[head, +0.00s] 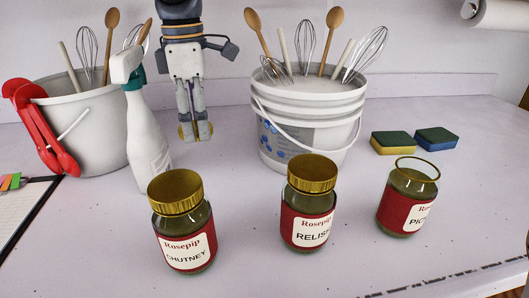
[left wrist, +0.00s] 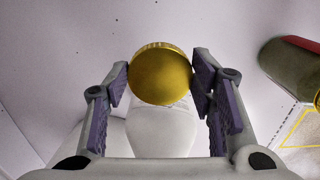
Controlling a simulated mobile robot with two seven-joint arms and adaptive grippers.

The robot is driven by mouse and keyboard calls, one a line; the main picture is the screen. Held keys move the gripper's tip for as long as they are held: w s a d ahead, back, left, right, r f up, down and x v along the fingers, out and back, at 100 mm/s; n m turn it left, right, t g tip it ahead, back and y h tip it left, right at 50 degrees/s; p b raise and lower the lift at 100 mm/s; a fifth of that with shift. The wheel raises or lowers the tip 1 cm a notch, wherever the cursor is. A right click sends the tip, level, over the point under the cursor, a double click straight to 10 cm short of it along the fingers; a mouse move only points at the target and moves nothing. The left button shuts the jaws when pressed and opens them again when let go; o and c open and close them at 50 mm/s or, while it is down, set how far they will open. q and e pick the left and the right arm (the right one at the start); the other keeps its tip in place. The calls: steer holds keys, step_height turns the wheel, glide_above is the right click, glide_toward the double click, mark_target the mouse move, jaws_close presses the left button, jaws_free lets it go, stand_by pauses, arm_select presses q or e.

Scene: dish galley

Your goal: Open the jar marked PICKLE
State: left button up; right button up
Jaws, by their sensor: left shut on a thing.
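The jar marked PIC, the rest of its label turned out of sight (head: 404,212), stands upright on the counter at the right. Its mouth is open, with no lid on it. My left gripper (head: 193,131) is at the back of the counter, pointing down, well away from that jar. In the left wrist view, its fingers (left wrist: 161,80) are shut on a round gold lid (left wrist: 160,74), with a pad on each side. The CHUTNEY jar (head: 184,232) and the RELISH jar (head: 308,212) stand upright with gold lids on. My right gripper is not in view.
A white spray bottle (head: 146,130) stands just left of my left gripper. A white bucket with utensils (head: 315,135) is behind the jars, and another (head: 90,130) is at the left. Two sponges (head: 392,142) lie behind the open jar. A clipboard (head: 18,208) lies at left.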

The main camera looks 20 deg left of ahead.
mark_target(206, 175)
arm_select(q)
step_height(206, 175, down, 9)
steer(key=shift+s+d+f, duration=0.1)
steer(key=shift+s+f, duration=0.05)
steer(key=o, duration=1.3)
steer(key=shift+f, duration=0.1)
